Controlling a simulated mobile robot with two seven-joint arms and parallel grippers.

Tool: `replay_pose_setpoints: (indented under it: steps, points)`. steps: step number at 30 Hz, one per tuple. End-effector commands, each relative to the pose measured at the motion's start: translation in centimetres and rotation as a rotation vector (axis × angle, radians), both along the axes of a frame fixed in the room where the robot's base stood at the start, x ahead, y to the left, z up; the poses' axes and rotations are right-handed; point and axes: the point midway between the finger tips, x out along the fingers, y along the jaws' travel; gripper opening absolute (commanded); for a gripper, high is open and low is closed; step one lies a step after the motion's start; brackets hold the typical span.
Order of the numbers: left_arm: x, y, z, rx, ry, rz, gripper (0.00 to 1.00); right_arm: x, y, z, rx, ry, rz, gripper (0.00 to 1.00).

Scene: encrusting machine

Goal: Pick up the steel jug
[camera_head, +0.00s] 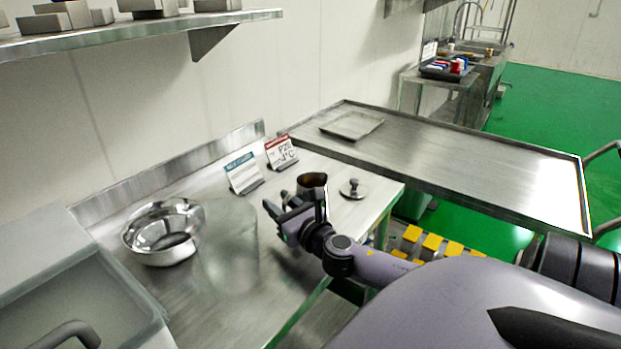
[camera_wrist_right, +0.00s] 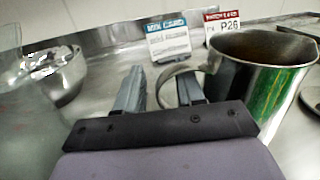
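The steel jug (camera_head: 314,181) stands on the steel table, and my right gripper and wrist hide part of it in the head view. In the right wrist view the jug (camera_wrist_right: 258,85) is at the right, open at the top, with its curved handle (camera_wrist_right: 166,76) pointing left. My right gripper (camera_head: 274,209) is beside the jug on its handle side. In the right wrist view its fingers (camera_wrist_right: 160,90) are apart, and the handle shows between and just beyond them. I cannot tell whether they touch it. My left gripper is not in view.
A steel bowl (camera_head: 163,232) and a clear container (camera_head: 226,247) stand to the left. A blue-topped card (camera_head: 243,173) and a red-topped card (camera_head: 281,152) stand behind the jug. A small knobbed steel lid (camera_head: 353,189) lies right of it. A shelf (camera_head: 150,34) overhangs at upper left.

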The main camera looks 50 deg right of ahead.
Motion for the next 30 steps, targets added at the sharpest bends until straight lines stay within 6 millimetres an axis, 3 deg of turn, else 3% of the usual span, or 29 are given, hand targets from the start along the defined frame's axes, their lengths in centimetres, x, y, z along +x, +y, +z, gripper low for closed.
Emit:
replay_pose_setpoints:
  steps: [9,10,13,14,30]
  points:
    - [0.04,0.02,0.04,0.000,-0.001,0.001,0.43,0.44,-0.05,-0.03,0.000,0.001,0.001,0.38]
    - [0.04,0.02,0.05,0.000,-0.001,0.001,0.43,0.43,-0.04,-0.03,0.000,0.001,0.001,0.35]
    - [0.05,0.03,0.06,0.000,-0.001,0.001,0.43,0.42,-0.05,-0.03,0.000,0.001,0.001,0.02]
    - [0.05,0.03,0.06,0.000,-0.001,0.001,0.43,0.42,-0.05,-0.02,0.000,0.001,0.001,0.00]
    - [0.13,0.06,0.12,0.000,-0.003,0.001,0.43,0.43,-0.08,0.12,-0.002,-0.002,0.000,0.00]
